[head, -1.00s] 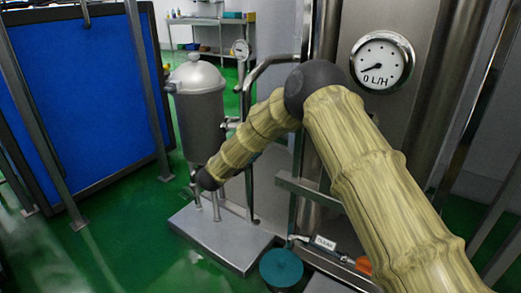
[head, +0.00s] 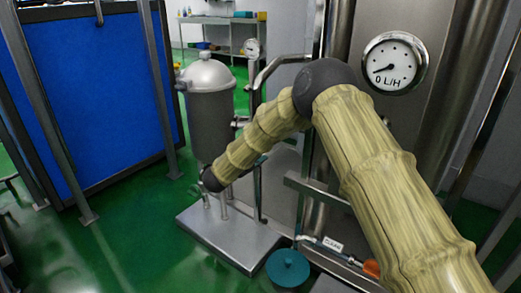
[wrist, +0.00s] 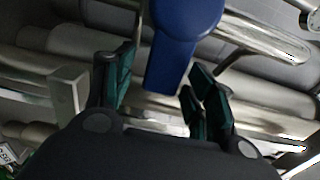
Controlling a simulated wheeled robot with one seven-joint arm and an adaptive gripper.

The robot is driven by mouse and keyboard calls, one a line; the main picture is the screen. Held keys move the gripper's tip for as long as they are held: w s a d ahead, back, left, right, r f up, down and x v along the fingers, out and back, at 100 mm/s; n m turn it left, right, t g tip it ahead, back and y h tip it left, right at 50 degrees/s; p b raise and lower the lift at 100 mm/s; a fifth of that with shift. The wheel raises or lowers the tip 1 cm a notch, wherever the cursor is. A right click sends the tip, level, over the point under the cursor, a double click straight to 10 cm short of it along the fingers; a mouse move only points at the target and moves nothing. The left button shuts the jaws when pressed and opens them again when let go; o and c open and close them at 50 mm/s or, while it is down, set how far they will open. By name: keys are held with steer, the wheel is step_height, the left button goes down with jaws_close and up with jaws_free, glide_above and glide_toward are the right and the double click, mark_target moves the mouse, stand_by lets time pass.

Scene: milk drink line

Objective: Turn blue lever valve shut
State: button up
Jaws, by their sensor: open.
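In the wrist view, a blue lever (wrist: 180,45) with a broad rounded head at the top and a narrower handle points down into the space between my gripper's fingers. My gripper (wrist: 160,80) is open, with one dark green-padded finger to the left of the handle and the other to its right. A gap shows on the left side of the handle; I cannot tell whether the right finger touches it. The valve body under the lever is mostly hidden. In the head view, my arm hides the gripper, and I cannot make out the lever clearly.
Metal pipes (wrist: 255,35) run close behind the lever. In the head view, a grey tank (head: 210,110) stands on a metal base (head: 225,235), near a gauge (head: 394,63) marked 0 L/H. A blue panel (head: 95,95) stands left. Green floor (head: 120,240) is open between.

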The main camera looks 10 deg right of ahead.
steer(key=v, duration=1)
steer(key=shift+s+a, duration=0.2)
steer(key=shift+s, duration=0.05)
steer(key=s+d+f+n+y, duration=0.3)
steer(key=s+f+n, duration=0.15)
steer(key=f, duration=0.45)
steer(key=s+d+f+n+g+y, duration=0.1)
steer(key=s+d+f+n+y, duration=0.3)
steer(key=f, duration=0.4)
steer(key=s+d+f+n+y, duration=0.1)
steer(key=s+f+n+y, duration=0.1)
steer(key=s+f+n, duration=0.5)
steer(key=s+d+f+n+g+y, duration=0.1)
steer(key=s+d+f+n+g, duration=0.3)
steer(key=s, duration=0.5)
steer(key=s+d+f+n+g+y, duration=0.1)
steer(key=s+d+f, duration=0.1)
steer(key=s+f, duration=0.5)
steer(key=s+d+f+n+g+y, duration=0.1)
steer(key=s+d+f+n+g, duration=0.25)
steer(key=s, duration=0.65)
steer(key=s+d+n+g, duration=0.1)
steer(key=s+d+g, duration=0.1)
steer(key=s, duration=0.5)
steer(key=s+d+n+g, duration=0.1)
steer(key=s+d+g, duration=0.1)
steer(key=s, duration=0.6)
step_height(320, 180, up, 31)
steer(key=p, duration=3.1)
steer(key=shift+a, duration=0.2)
